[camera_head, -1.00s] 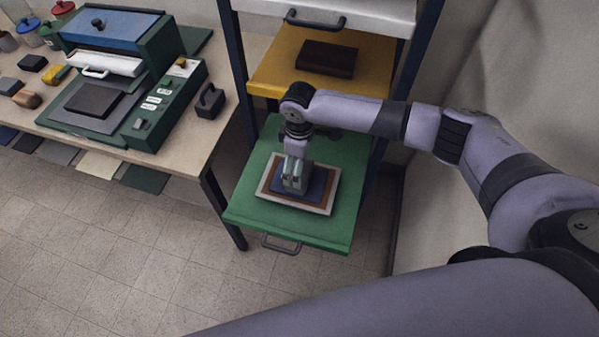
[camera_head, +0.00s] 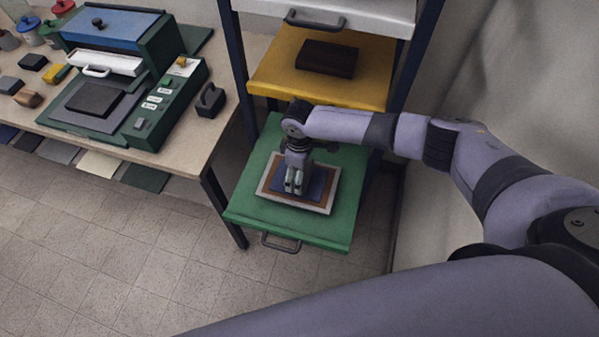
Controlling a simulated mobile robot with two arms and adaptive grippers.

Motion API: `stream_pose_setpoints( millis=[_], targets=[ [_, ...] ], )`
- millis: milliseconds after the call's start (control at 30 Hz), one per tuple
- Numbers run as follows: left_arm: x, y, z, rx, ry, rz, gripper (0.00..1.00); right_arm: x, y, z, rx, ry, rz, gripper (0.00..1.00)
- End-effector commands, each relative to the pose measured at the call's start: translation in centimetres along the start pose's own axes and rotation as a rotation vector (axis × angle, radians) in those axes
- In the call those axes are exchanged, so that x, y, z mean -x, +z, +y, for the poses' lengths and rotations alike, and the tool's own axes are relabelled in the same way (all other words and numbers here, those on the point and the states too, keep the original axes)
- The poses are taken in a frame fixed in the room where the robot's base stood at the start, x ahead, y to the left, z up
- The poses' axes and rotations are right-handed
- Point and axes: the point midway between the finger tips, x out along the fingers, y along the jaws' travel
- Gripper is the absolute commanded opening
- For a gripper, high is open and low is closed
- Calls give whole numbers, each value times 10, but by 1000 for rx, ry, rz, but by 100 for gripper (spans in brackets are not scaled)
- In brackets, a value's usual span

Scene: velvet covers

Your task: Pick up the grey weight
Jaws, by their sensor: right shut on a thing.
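My right gripper (camera_head: 294,187) points down over the pulled-out green drawer shelf (camera_head: 247,208). It is shut on the grey weight, which the fingers and wrist almost wholly hide. The weight's exact outline cannot be made out. Below the fingers lies a dark blue pad (camera_head: 318,186) inside a brown border, on a white board (camera_head: 312,207). I cannot tell whether the weight touches the pad. My left gripper is not in view.
A yellow shelf (camera_head: 280,78) with a dark brown block (camera_head: 327,58) sits above and behind. A workbench (camera_head: 180,150) at left carries a green press (camera_head: 175,103) and a small black holder (camera_head: 210,100). Rack posts flank the shelves; a wall is at right.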

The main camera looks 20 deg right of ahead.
Motion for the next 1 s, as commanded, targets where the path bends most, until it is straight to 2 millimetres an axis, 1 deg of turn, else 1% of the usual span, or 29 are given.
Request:
stream_pose_setpoints(
  millis=[33, 67, 767, 800, 1000],
  targets=[
    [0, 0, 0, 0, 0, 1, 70, 0, 0, 0, 0, 0, 0, 71],
    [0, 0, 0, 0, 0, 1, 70, 0, 0, 0, 0, 0, 0, 69],
    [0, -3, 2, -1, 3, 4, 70, 1, 0, 0, 0, 1, 0, 22],
    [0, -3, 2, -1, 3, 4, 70, 4, -2, 2, 0, 3, 6, 22],
    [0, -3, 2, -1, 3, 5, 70, 4, -2, 2, 0, 3, 6, 22]
  ],
)
